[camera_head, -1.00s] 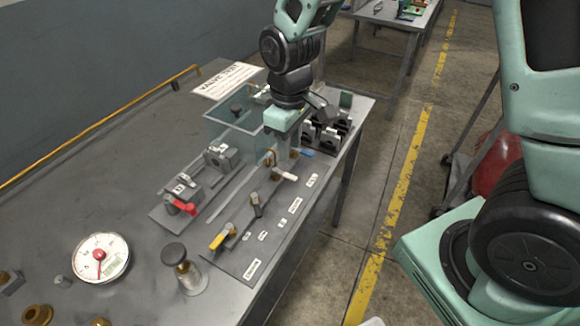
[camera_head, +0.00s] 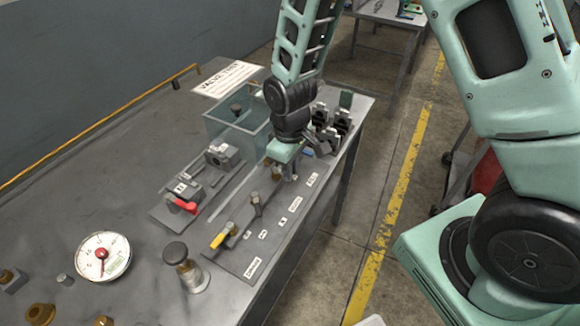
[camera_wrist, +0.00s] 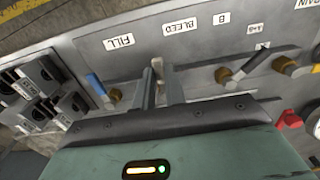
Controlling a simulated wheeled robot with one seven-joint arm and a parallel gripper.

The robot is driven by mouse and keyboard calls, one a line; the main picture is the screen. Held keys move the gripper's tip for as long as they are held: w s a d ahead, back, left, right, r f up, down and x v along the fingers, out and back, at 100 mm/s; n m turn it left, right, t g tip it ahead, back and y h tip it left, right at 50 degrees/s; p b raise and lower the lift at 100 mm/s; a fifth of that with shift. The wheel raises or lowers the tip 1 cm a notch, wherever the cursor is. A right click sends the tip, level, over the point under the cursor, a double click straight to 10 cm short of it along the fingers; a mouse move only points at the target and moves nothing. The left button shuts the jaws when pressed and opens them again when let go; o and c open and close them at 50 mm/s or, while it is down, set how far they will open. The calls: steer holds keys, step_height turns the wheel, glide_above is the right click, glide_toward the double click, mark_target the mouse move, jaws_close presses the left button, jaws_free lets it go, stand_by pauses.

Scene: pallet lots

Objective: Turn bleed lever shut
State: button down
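The bleed lever (camera_wrist: 157,66) has a pale handle and shows in the wrist view below the BLEED label (camera_wrist: 180,26). Its handle tip stands between the two fingertips of my gripper (camera_wrist: 161,82). The fingers straddle it with a narrow gap; whether they press on it I cannot tell. The lever's pivot is hidden behind the fingers. In the head view my gripper (camera_head: 288,172) is down at the far end of the valve panel (camera_head: 232,258) and covers most of this lever.
In the wrist view a blue lever (camera_wrist: 97,86) stands left of my fingers and a dark lever (camera_wrist: 248,66) right. The head view shows a yellow lever (camera_head: 218,240), a red lever (camera_head: 185,205), a pressure gauge (camera_head: 103,258) and a clear box (camera_head: 238,125).

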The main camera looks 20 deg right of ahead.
steer(key=shift+m, duration=0.3)
steer(key=m, duration=0.1)
steer(key=a+m, duration=0.1)
steer(key=m, duration=0.1)
steer(key=m+p, duration=0.1)
steer(key=shift+s+a, duration=0.3)
steer(key=shift+s, duration=0.05)
steer(key=m, duration=0.2)
steer(key=a+m+p, duration=0.1)
steer(key=m, duration=0.1)
steer(key=a+m+p, duration=0.1)
steer(key=m, duration=0.1)
steer(key=shift+r, duration=0.1)
steer(key=m+p, duration=0.1)
steer(key=m, duration=0.1)
steer(key=a+m+p, duration=0.1)
steer(key=m, duration=0.1)
steer(key=shift+w+a, duration=0.1)
steer(key=shift+w, duration=0.3)
steer(key=shift+w+a+m+p, duration=0.2)
steer(key=shift+m+p, duration=0.25)
steer(key=shift+m, duration=0.4)
steer(key=shift+w+a+m+p, duration=0.2)
steer(key=shift+m+p, duration=0.2)
steer(key=shift+m, duration=0.45)
steer(key=c, duration=1.5)
jaws_free()
steer(key=shift+o, duration=0.2)
